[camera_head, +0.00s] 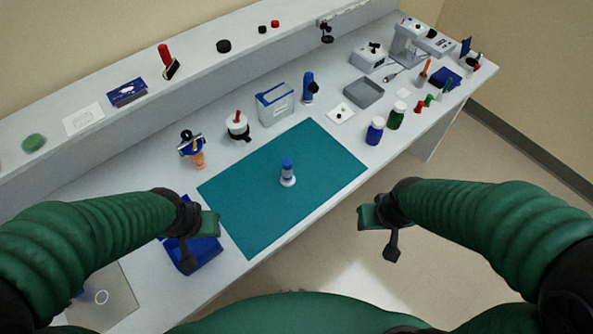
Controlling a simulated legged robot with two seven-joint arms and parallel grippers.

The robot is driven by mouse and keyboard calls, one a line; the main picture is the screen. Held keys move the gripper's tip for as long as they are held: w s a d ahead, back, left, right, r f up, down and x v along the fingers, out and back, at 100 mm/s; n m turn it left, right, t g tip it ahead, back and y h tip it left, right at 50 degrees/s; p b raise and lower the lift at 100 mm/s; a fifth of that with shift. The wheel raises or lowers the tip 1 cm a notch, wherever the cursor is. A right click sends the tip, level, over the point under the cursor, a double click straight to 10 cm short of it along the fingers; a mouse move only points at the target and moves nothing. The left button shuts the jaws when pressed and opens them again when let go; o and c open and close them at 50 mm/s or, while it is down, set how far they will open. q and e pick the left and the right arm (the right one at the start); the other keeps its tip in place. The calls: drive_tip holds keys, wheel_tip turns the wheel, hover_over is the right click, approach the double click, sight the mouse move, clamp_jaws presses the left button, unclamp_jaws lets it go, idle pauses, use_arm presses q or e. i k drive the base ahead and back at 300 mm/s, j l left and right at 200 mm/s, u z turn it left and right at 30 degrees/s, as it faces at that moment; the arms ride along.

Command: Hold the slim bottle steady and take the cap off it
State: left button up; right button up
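The slim bottle (288,177) stands upright on the teal mat (240,205), near its middle. It has a white body, a flared white base and a blue cap (287,162) on top. My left gripper (210,223) is to the left of the bottle, above the mat's left edge and a blue bin, apart from the bottle. My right gripper (370,218) is to the right, out past the table's front edge over the floor. Neither gripper touches the bottle. The finger gap of each gripper is not clear from this angle.
A blue bin (205,251) lies below my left gripper. Two capped jars, blue (375,131) and green (397,115), stand right of the mat. A white box (275,105) and a red-topped pot (237,126) stand behind it. The mat around the bottle is clear.

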sight(287, 179)
drive_tip(key=l+u, duration=0.15)
drive_tip(key=u, duration=0.75)
drive_tip(key=l+u, duration=0.25)
drive_tip(key=l, duration=0.15)
drive_tip(key=k+l+u, duration=0.2)
drive_tip(key=l, duration=0.15)
drive_tip(key=l+u, duration=0.25)
drive_tip(key=k+l+u, duration=0.2)
drive_tip(key=l, duration=0.8)
drive_tip(key=i+l, duration=0.1)
drive_tip(key=l, duration=0.4)
